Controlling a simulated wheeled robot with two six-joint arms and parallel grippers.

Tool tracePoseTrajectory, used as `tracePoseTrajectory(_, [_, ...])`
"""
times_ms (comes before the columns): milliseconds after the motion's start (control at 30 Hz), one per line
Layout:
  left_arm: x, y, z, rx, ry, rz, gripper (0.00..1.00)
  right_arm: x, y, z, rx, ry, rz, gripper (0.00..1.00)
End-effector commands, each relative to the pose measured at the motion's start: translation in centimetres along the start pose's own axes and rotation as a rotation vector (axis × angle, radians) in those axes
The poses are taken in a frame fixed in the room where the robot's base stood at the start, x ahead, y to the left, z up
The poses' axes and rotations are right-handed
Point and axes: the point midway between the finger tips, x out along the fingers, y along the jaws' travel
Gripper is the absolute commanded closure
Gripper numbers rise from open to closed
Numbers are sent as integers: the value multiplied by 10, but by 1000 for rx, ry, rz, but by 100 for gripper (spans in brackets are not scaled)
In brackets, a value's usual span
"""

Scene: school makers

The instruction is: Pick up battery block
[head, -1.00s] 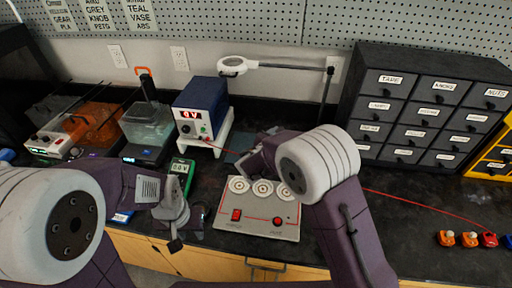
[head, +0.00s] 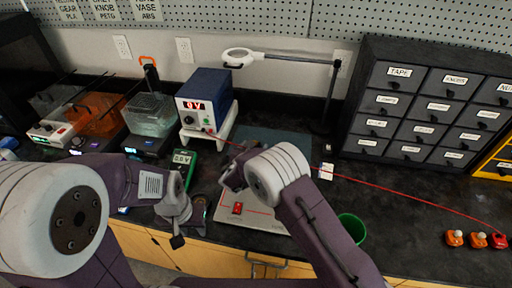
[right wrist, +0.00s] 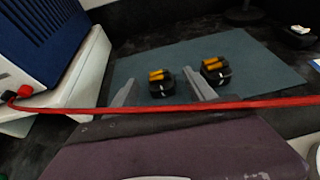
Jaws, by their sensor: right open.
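Two black blocks with yellow cylinder-like tops, the likely battery blocks, stand on a teal mat (right wrist: 262,68) in the right wrist view: a left one (right wrist: 161,88) and a right one (right wrist: 215,74). I cannot tell which is meant. My right gripper (right wrist: 160,76) is open and empty; the left block shows between its fingers, seemingly beyond them. In the head view my right arm hides the blocks, and my right gripper (head: 232,176) is above the control board (head: 265,219). My left gripper (head: 177,226) hangs near the bench's front edge, its jaws unclear.
A red wire (right wrist: 255,102) crosses the right wrist view in front of the fingers. The blue power supply (head: 206,98) on its white stand is left of the mat. A drawer cabinet (head: 420,100) stands at right; a green cup (head: 352,228) is near the front.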

Motion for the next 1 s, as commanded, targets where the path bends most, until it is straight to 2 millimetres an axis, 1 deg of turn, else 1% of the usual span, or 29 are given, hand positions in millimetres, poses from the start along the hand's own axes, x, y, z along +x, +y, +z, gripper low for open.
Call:
tracePoseTrajectory(33, [0, 0, 0, 0, 0, 0, 64, 7, 0, 0, 2, 0, 0, 37])
tracePoseTrajectory(100, [0, 0, 0, 0, 0, 0, 64, 13, 0, 0, 0, 0, 0, 37])
tracePoseTrajectory(300, [0, 0, 0, 0, 0, 0, 64, 15, 0, 0, -1, 0, 1, 37])
tracePoseTrajectory(333, [0, 0, 0, 0, 0, 0, 64, 15, 0, 0, -1, 0, 1, 40])
tracePoseTrajectory(367, [0, 0, 0, 0, 0, 0, 64, 15, 0, 0, -1, 0, 1, 48])
tracePoseTrajectory(400, [0, 0, 0, 0, 0, 0, 64, 14, 0, 0, 0, 0, 1, 59])
tracePoseTrajectory(467, [0, 0, 0, 0, 0, 0, 64, 14, 0, 0, 0, 0, 1, 76])
tracePoseTrajectory(500, [0, 0, 0, 0, 0, 0, 64, 14, 0, 0, 0, 0, 1, 87])
tracePoseTrajectory(533, [0, 0, 0, 0, 0, 0, 64, 14, 0, 0, 0, 0, 1, 95])
tracePoseTrajectory(567, [0, 0, 0, 0, 0, 0, 64, 14, 0, 0, 0, 0, 1, 100])
tracePoseTrajectory(833, [0, 0, 0, 0, 0, 0, 64, 13, 0, 3, 1, -1, 1, 100])
tracePoseTrajectory(967, [-2, 0, 0, 0, 0, 0, 64, 8, 1, 16, 2, -3, 2, 100])
tracePoseTrajectory(1000, [-3, 0, 0, 0, 0, 0, 64, 6, 1, 22, 3, -3, 3, 100])
